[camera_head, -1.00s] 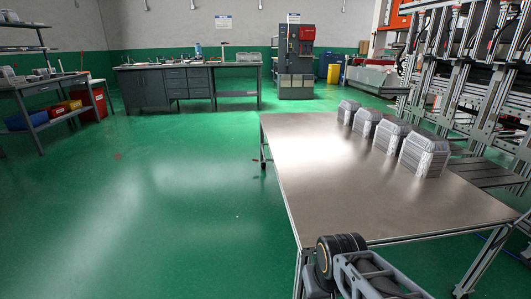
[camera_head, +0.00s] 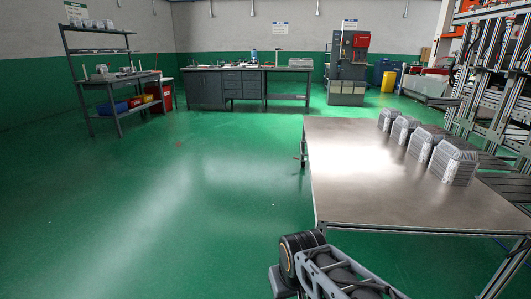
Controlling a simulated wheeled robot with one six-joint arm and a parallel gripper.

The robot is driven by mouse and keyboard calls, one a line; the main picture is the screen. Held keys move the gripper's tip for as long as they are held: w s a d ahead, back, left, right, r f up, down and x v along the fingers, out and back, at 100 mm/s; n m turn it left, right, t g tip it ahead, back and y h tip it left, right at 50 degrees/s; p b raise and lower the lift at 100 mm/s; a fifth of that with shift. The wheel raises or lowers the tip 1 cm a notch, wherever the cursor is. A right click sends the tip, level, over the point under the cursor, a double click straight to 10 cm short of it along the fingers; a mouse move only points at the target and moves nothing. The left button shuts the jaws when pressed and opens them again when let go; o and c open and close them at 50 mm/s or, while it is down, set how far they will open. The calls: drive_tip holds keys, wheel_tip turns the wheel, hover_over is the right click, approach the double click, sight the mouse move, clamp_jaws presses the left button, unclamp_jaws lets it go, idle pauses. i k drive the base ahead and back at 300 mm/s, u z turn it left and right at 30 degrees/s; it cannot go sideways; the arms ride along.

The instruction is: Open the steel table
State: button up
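The steel table (camera_head: 345,185) stands at the right, with a bare, shiny flat top and a metal frame. Its right edge runs out of the picture. No drawer or door shows on it. Several stacks of silver foil trays (camera_head: 456,164) stand in a row along its far right side. Part of my arm shows at the bottom, in front of the table's near edge. My gripper is not in view.
Green floor is open to the left and beyond the table. A grey workbench with drawers (camera_head: 242,82) stands at the back. A shelf unit (camera_head: 117,79) with coloured bins is at the left. A metal frame rack (camera_head: 480,90) stands at the right.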

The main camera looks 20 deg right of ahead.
sight(362, 179)
drive_tip(key=u, duration=0.5)
drive_tip(key=i, duration=0.85)
drive_tip(key=z, duration=0.3)
drive_tip(key=i, duration=1.6)
drive_tip(key=z, duration=0.7)
drive_tip(key=i, duration=0.7)
drive_tip(key=z, duration=0.15)
